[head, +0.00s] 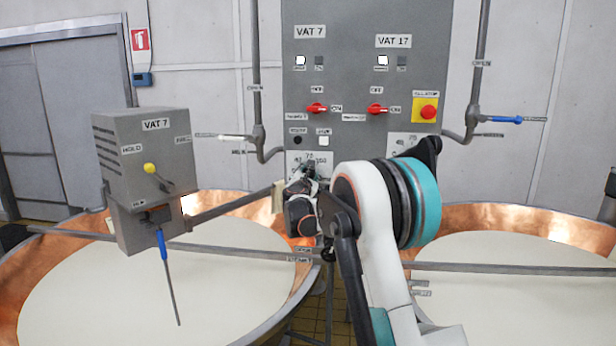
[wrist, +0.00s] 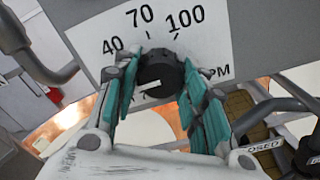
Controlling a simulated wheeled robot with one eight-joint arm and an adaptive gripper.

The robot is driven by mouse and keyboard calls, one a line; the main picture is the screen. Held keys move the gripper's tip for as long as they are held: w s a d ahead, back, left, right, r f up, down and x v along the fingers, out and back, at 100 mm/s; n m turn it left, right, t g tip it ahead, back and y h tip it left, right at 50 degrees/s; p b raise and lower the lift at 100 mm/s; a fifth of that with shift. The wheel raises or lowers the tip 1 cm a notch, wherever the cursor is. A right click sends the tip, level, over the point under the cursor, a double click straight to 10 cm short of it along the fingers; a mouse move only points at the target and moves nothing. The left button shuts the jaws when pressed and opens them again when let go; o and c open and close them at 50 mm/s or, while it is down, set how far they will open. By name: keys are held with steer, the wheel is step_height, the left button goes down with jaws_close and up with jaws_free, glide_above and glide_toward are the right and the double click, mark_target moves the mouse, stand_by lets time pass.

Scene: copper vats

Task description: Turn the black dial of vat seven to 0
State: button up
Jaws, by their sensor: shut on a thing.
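The black dial (wrist: 166,68) of vat seven sits on a white scale plate (wrist: 92,32) marked 40, 70, 100 and RPM in the wrist view. Its white pointer mark (wrist: 150,87) points to the lower left, below the 40. Any 0 label cannot be made out; my left finger covers part of that side. My gripper (wrist: 162,75) has its teal-padded fingers on both sides of the dial and is shut on it. In the head view my gripper (head: 303,208) is at the lower part of the VAT 7 panel and hides the dial.
The grey panel (head: 350,75) carries red switches (head: 317,108) and a yellow-backed stop button (head: 428,111). Copper vats (head: 190,295) with white contents stand left and right, with metal rails across them. A grey VAT 7 box (head: 145,160) stands at left. Pipes flank the panel.

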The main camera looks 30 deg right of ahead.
steer(key=shift+f, duration=0.1)
steer(key=o, duration=1.1)
steer(key=shift+c, duration=0.2)
steer(key=shift+a, duration=0.1)
steer(key=v, duration=1.2)
